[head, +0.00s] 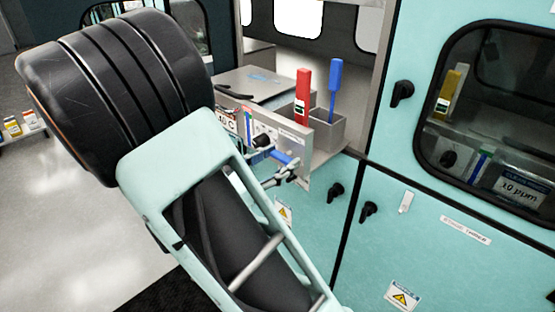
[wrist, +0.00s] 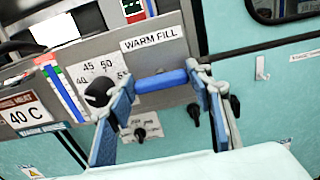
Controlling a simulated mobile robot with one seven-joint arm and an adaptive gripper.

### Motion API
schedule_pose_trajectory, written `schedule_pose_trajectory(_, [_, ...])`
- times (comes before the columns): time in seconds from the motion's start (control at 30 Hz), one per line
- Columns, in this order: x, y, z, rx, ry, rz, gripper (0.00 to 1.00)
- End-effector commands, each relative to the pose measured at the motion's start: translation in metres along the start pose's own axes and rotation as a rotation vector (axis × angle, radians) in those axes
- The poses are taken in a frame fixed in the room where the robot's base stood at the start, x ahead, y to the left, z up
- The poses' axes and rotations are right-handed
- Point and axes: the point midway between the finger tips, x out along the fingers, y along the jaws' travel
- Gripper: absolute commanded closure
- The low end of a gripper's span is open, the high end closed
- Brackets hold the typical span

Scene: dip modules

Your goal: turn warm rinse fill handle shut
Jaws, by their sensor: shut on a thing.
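The warm fill handle is a blue bar (wrist: 160,81) under a "WARM FILL" label (wrist: 154,39) on the grey panel. In the wrist view it lies nearly level, its right end slightly higher. My gripper (wrist: 162,80) has one finger at each end of the bar and is shut on it. In the head view the blue handle (head: 283,158) shows at the panel front, partly hidden by my gripper (head: 276,165). The handle's pivot is hard to make out.
A black knob (wrist: 100,92) with a number dial sits left of the handle. A "40 C" display (wrist: 24,115) is farther left. Black latches (head: 369,211) stick out from the teal doors below. A bin (head: 322,134) holds red and blue upright tools above the panel.

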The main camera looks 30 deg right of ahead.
Motion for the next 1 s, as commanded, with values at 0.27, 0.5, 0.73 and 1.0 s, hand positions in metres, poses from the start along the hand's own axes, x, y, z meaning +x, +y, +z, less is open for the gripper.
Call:
schedule_pose_trajectory(0.27, [0.0000, -0.0003, -0.0003, 0.012, 0.000, -0.001, 0.77])
schedule_pose_trajectory(0.5, [0.0001, -0.0006, -0.0016, 0.103, 0.000, -0.002, 0.77])
schedule_pose_trajectory(0.73, [-0.0001, -0.0011, -0.0036, 0.283, 0.002, -0.001, 0.77])
schedule_pose_trajectory(1.0, [0.0001, -0.0022, -0.0053, 0.541, 0.001, -0.002, 0.77])
